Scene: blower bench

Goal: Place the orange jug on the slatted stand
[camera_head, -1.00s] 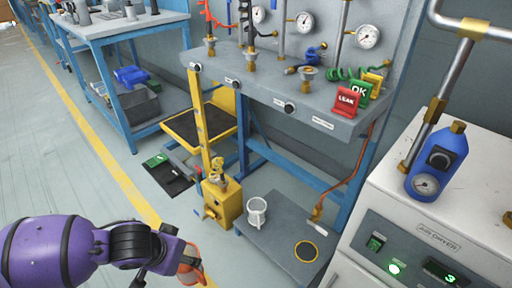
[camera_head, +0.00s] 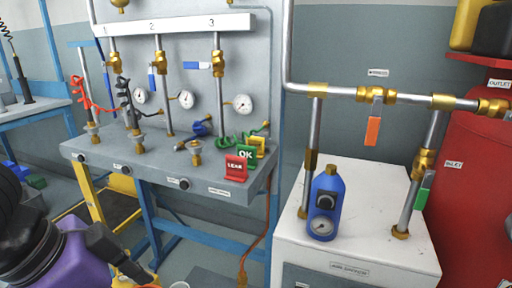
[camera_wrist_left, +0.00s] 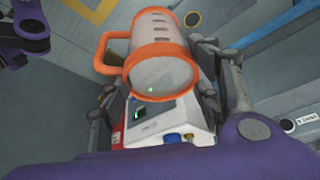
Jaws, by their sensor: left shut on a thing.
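The orange jug (camera_wrist_left: 160,68) has a pale see-through body with orange rims and an orange handle on its left in the left wrist view. My left gripper (camera_wrist_left: 154,62) is shut on it, with a dark finger on each side. In the head view my left gripper (camera_head: 128,268) is at the lower left, and only a sliver of the orange jug (camera_head: 150,286) shows at the bottom edge. I cannot make out a slatted stand for certain in either current view. My right gripper is not clearly in view.
The grey bench (camera_head: 140,165) carries pipes, gauges and red, green and yellow sign blocks. A white air dryer (camera_head: 360,225) with a blue bottle (camera_head: 325,205) stands right of it. A red tank (camera_head: 475,190) is at the far right.

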